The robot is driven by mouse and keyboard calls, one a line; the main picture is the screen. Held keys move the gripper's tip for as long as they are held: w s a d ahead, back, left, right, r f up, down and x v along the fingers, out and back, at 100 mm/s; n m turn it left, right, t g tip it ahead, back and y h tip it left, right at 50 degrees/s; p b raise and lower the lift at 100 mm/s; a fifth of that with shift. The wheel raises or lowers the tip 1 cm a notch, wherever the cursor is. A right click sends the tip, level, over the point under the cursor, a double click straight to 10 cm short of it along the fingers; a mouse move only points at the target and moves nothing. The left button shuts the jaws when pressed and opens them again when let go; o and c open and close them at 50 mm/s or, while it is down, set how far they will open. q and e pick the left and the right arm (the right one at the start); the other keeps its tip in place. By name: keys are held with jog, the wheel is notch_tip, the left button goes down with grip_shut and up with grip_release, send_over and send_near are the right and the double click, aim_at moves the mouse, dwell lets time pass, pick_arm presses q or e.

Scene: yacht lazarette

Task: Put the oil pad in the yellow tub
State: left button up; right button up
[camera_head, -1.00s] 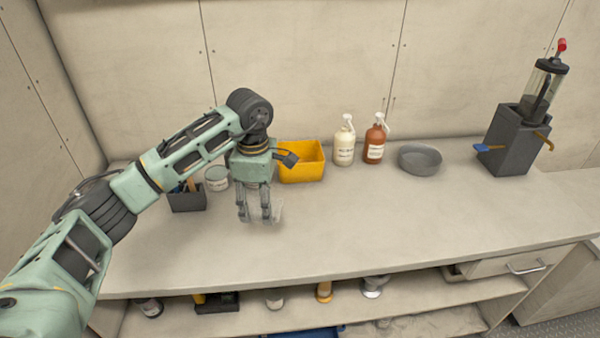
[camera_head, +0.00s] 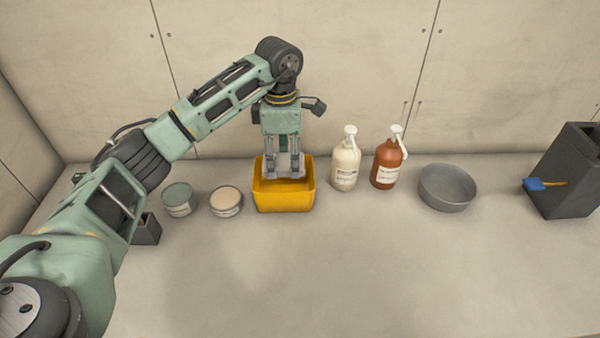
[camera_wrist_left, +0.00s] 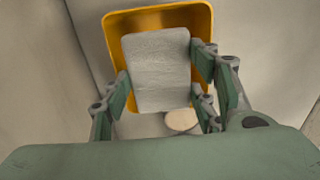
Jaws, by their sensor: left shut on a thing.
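The oil pad is a light grey, thin rounded rectangle. In the left wrist view the pad (camera_wrist_left: 158,72) sits between the fingers of my left gripper (camera_wrist_left: 160,90), which is shut on it. The yellow tub (camera_head: 286,200) stands on the counter near the back wall. In the head view my left gripper (camera_head: 284,170) points down over the tub's opening, and the pad shows only in part around the fingertips. In the left wrist view the tub (camera_wrist_left: 117,30) lies beyond the pad. I cannot tell whether the pad touches the tub. My right gripper is not in view.
Two round tins (camera_head: 177,199) (camera_head: 226,202) and a dark box (camera_head: 146,230) stand left of the tub. A cream bottle (camera_head: 345,165), a brown bottle (camera_head: 386,163), a grey bowl (camera_head: 447,188) and a dark holder (camera_head: 566,175) stand to the right. The front counter is clear.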

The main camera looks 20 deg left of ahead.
aim_at(284, 176)
pick_arm(q)
jog(key=shift+w, duration=0.25)
jog(key=f, duration=0.2)
jog(key=s+f+p, duration=0.1)
jog(key=f, duration=0.2)
jog(key=shift+s+f+p, duration=0.1)
jog(key=shift+f+p, duration=0.1)
jog(key=shift+p, duration=0.1)
jog(key=shift+f, duration=0.35)
notch_tip(284, 176, down, 3)
jog(key=shift+f+p, duration=0.1)
jog(key=shift+p, duration=0.35)
jog(key=o, duration=0.7)
jog(key=shift+f, duration=0.1)
jog(key=shift+o, duration=1.2)
jog(key=shift+r, duration=0.2)
jog(key=shift+w+r, duration=0.2)
notch_tip(284, 176, up, 11)
jog(key=b, duration=0.3)
jog(key=shift+f, duration=0.2)
jog(key=shift+r, duration=0.5)
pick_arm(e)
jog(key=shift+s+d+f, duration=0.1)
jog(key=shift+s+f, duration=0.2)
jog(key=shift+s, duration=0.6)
